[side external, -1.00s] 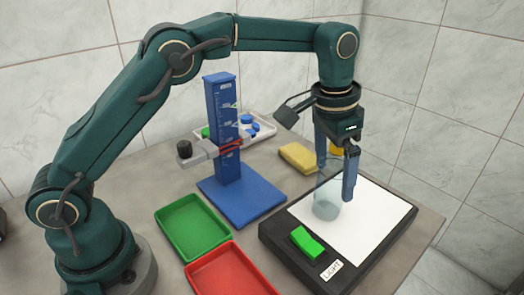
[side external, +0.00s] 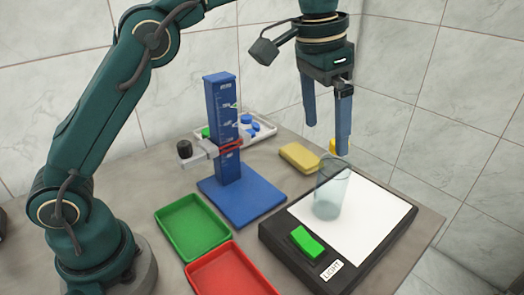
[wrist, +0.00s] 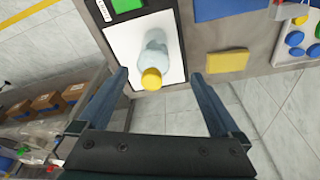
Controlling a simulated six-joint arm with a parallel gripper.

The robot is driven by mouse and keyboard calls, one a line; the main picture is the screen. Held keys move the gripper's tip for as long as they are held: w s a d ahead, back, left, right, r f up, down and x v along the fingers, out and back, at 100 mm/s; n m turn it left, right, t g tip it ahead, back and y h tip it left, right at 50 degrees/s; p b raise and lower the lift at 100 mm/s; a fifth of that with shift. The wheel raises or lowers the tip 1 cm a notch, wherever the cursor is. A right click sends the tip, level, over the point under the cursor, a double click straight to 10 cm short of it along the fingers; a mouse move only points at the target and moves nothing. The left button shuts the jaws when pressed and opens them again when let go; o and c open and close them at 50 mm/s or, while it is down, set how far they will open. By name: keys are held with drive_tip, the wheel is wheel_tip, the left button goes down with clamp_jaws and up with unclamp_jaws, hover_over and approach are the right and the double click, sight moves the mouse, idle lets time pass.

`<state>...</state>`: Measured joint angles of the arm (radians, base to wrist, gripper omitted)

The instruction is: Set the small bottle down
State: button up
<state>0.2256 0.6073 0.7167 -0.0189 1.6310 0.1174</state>
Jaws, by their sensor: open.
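The small bottle (side external: 329,197) is clear, pale blue glass and stands upright on the white face of the light panel (side external: 375,215).
A green switch (side external: 307,242) sits on the panel's front edge. A yellow block (side external: 299,157) lies behind the panel. A blue stand (side external: 222,140) with a clamp, a green tray (side external: 192,227) and a red tray (side external: 232,272) are to the left. A white tray holds blue caps (side external: 255,126).

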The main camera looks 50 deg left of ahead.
drive_tip(key=s+a+r+n+t, duration=0.2)
drive_tip(key=s+a, duration=0.4)
drive_tip(key=s, duration=0.4)
drive_tip(key=s+a+f+n+t, duration=0.1)
drive_tip(key=s+a+f+n, duration=0.1)
drive_tip(key=s+f, duration=0.5)
drive_tip(key=shift+s+a+t+y, duration=0.3)
drive_tip(key=shift+s+y, duration=0.1)
drive_tip(key=shift+s, duration=0.75)
